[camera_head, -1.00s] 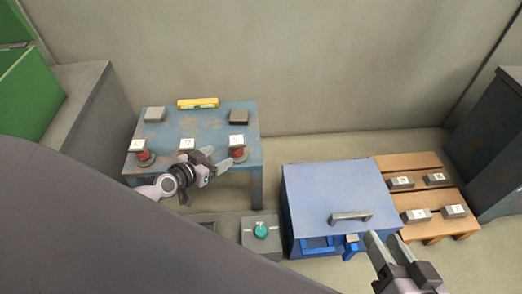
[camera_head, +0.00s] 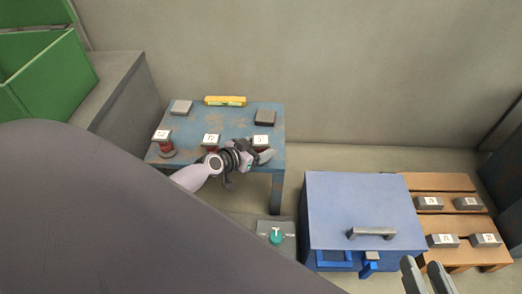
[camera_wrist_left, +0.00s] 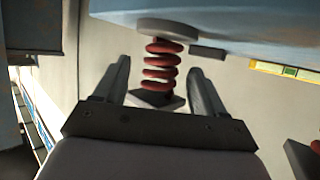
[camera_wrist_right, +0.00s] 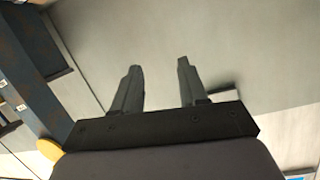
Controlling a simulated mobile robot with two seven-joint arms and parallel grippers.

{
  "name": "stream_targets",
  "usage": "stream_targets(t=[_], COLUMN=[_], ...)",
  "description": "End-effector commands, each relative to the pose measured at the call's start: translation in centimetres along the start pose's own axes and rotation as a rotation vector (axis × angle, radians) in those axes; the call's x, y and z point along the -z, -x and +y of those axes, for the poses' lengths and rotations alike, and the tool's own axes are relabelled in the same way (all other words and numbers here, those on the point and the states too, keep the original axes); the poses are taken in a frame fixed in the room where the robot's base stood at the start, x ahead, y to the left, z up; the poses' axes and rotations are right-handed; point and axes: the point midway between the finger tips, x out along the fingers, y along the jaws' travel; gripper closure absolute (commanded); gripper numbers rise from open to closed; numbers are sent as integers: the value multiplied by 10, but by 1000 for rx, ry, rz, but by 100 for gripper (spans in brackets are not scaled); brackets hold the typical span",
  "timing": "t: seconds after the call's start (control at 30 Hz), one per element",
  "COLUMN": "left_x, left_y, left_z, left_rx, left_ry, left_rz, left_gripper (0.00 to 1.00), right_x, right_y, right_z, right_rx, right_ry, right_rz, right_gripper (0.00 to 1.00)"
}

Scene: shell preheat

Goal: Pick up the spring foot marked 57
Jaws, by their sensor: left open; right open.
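Three spring feet stand on the blue table (camera_head: 190,120), each with a red coil and a white label on top: left (camera_head: 162,134), middle (camera_head: 212,139) and right (camera_head: 261,139). I cannot read their numbers surely. My left gripper (camera_head: 266,155) is open at the right foot and hides its coil. In the left wrist view the open left gripper (camera_wrist_left: 160,78) has a red coil (camera_wrist_left: 162,65) between its fingers, with a gap on each side. My right gripper (camera_head: 426,266) is open and empty at the lower right, also in the right wrist view (camera_wrist_right: 160,75).
A yellow level (camera_head: 225,101), a light block (camera_head: 181,107) and a dark block (camera_head: 265,118) lie at the table's back. A blue box with a handle (camera_head: 330,205), a teal-knob control box (camera_head: 277,237) and a wooden stand with labelled blocks (camera_head: 430,183) are to the right.

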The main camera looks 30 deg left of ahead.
Motion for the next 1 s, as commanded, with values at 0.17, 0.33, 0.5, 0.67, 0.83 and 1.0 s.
stream_targets(t=[0.17, 0.33, 0.5, 0.67, 0.83, 1.0], left_x=[0, 0, 2, 2, 8, 20], left_y=[0, 0, 0, 0, 3, 8], left_z=[0, 0, 0, 0, 0, 0], left_rx=[0, 0, 1, 1, 0, 0], left_ry=[0, 0, 0, -1, -1, -1], left_rz=[0, 0, 3, 3, 3, 3], left_gripper=[29, 84, 100, 100, 100, 100], right_x=[1, 1, 1, 1, 3, 5], right_y=[1, 1, 1, 1, 1, -5], right_z=[0, 0, 0, 0, -2, -7], right_rx=[0, 1, 1, 1, 9, 27], right_ry=[1, 0, -1, -2, -15, -65], right_rz=[2, 2, 1, 0, -10, -40], right_gripper=[57, 57, 57, 57, 57, 57])
